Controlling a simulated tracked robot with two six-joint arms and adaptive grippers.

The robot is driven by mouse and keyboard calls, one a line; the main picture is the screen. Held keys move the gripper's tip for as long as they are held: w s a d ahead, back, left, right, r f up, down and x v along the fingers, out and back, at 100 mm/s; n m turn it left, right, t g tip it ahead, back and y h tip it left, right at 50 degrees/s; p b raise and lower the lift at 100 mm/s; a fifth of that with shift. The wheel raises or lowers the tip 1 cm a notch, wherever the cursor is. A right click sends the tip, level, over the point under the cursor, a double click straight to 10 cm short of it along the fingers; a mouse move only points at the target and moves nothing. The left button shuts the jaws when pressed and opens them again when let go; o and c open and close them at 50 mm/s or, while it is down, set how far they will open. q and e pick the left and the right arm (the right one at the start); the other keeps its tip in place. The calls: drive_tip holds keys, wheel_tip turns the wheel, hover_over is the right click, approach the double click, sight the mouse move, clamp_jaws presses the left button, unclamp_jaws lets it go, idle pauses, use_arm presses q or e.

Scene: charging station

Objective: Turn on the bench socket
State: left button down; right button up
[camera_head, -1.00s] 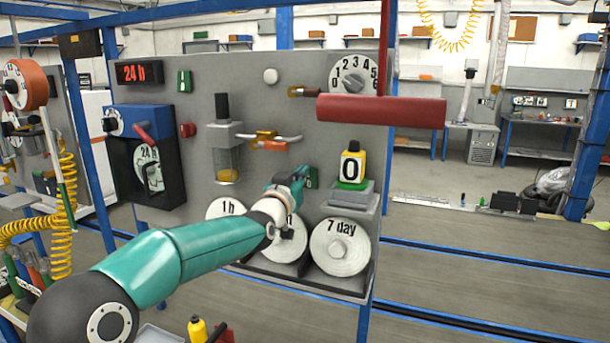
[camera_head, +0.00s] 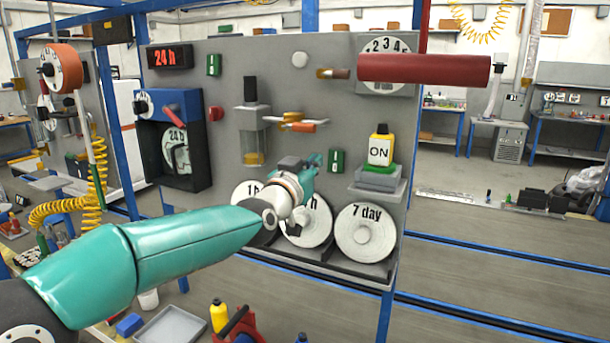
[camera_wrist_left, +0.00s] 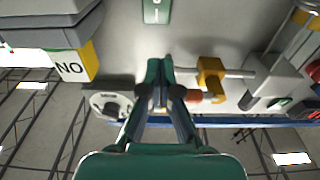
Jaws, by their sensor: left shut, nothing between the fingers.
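A yellow-and-green block (camera_head: 381,146) stands on a grey bracket at the right of the grey panel and shows the word ON. It also shows upside down in the left wrist view (camera_wrist_left: 74,64). A small green switch plate (camera_head: 337,161) with white marks is on the panel just left of the block; part of it shows in the left wrist view (camera_wrist_left: 155,11). My left gripper (camera_head: 317,162) is shut and empty, just left of the switch plate. In the left wrist view its fingertips (camera_wrist_left: 160,62) are together, apart from the plate. My right gripper is not in view.
Round labelled discs, including "7 day" (camera_head: 366,232), sit below my gripper. A valve with a yellow part (camera_head: 291,118) is above it. A grey tray (camera_head: 168,328) lies low in front.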

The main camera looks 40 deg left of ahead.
use_arm(q)
drive_tip(key=shift+s+d+r, duration=0.15)
drive_tip(key=shift+s+d, duration=0.05)
drive_tip(key=shift+s, duration=0.55)
drive_tip(key=shift+s+d+r, duration=0.1)
drive_tip(key=shift+s+d, duration=0.05)
drive_tip(key=shift+s, duration=0.6)
drive_tip(key=shift+s+d+r, duration=0.15)
drive_tip(key=shift+s+d, duration=0.05)
drive_tip(key=shift+s, duration=0.55)
drive_tip(key=shift+f, duration=0.1)
